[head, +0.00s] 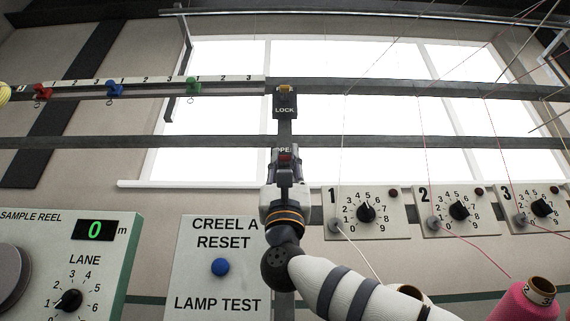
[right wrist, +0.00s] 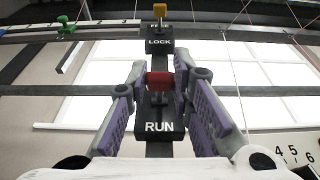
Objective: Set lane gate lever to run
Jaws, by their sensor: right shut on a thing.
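The lane gate lever has a red knob (right wrist: 159,80) on a dark plate (right wrist: 160,127) marked RUN at its lower end. In the right wrist view the knob stands at the plate's upper part, above the word RUN. My right gripper (right wrist: 157,88) is shut on the red knob, one purple-padded finger on each side. My left gripper is out of view.
Just above is a yellow-knobbed lever (head: 285,89) on a LOCK plate. Numbered dials (head: 366,212) stand to the right, with threads running past. A CREEL A RESET panel (head: 220,262) and a sample reel panel (head: 125,232) stand lower left. A rail with coloured clips (head: 114,88) runs upper left.

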